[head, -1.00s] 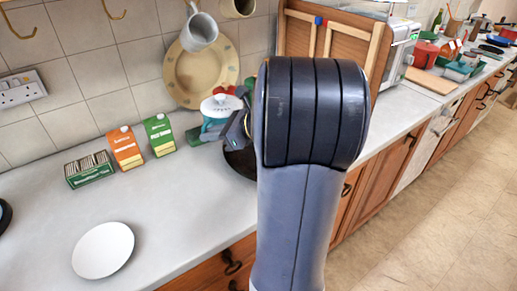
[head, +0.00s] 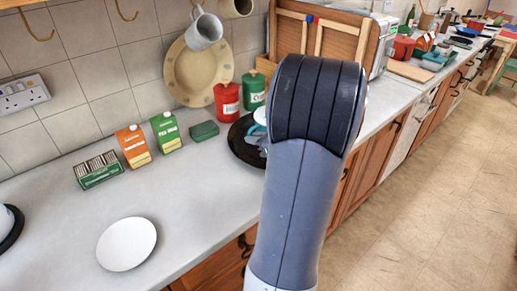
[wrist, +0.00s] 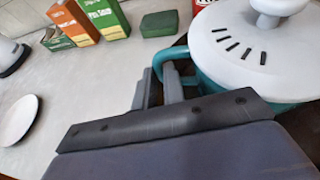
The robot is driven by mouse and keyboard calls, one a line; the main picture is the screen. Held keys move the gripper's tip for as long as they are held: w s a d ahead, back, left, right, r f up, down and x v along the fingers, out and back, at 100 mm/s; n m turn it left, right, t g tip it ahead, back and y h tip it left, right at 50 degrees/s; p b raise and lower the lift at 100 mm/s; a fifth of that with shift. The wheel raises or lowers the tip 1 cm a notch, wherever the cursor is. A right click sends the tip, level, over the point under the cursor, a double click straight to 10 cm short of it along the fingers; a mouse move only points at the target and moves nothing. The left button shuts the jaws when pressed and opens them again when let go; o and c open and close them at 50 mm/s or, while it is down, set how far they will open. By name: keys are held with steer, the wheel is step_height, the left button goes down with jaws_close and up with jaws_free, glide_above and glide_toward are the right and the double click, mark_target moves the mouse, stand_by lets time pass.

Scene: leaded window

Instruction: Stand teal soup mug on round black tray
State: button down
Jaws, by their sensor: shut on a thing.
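The teal soup mug (wrist: 290,86) has a white lid with dark slots and a white knob, and fills the right of the wrist view. It looks upright. My gripper (wrist: 160,88) is shut on its teal handle (wrist: 166,58) at the mug's left side. In the head view the round black tray (head: 237,147) lies on the worktop, partly hidden by my arm. Only a sliver of the mug's lid (head: 260,115) shows there, over the tray. The mug's base is hidden, so I cannot tell whether it touches the tray.
Behind the tray stand a red canister (head: 228,101) and a green canister (head: 254,90). A green box (head: 204,131), a green carton (head: 166,132), an orange carton (head: 133,146) and a box of sachets (head: 97,170) stand left. A white plate (head: 127,244) lies in front; worktop between is clear.

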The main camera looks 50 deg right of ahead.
steer(key=shift+f, duration=2.4)
steer(key=shift+f+b, duration=0.2)
steer(key=shift+b, duration=0.15)
steer(key=c, duration=1.5)
jaws_free()
steer(key=shift+r, duration=0.2)
steer(key=a+v, duration=0.1)
steer(key=v, duration=1.1)
steer(key=shift+d, duration=0.4)
